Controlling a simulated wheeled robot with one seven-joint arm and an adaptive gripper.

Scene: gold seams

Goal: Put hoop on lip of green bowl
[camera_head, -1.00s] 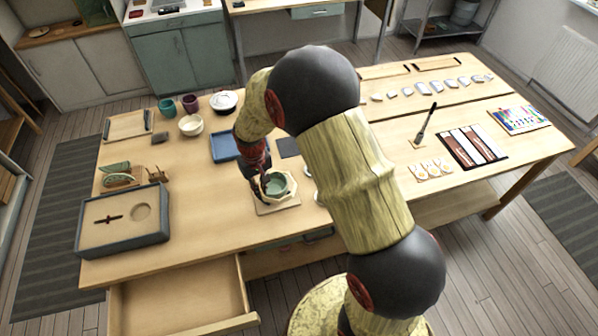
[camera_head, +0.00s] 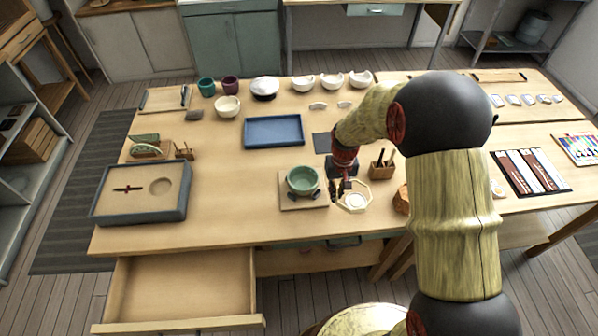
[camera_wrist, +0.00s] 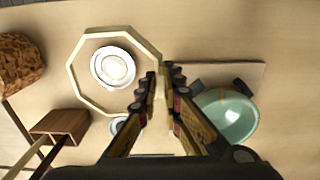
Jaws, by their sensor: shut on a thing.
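The hoop is a pale wooden octagonal ring (camera_head: 367,186). In the wrist view the hoop (camera_wrist: 87,92) has its right side between my fingers. My gripper (camera_head: 345,187), also in the wrist view (camera_wrist: 160,80), is shut on that side. The green bowl (camera_head: 303,181) stands upright on a square wooden board (camera_head: 288,203), with dark blocks beside it. The bowl shows right of my fingers in the wrist view (camera_wrist: 228,115). The hoop is beside the bowl, apart from it. I cannot tell how high it is above the table.
A white dish (camera_wrist: 113,67) shows through the hoop. A small wooden holder (camera_head: 382,170) and a brown textured block (camera_head: 401,199) stand right of it. A blue tray (camera_head: 273,132) lies behind. A grey case (camera_head: 140,192) is at left; the front drawer (camera_head: 180,285) is open.

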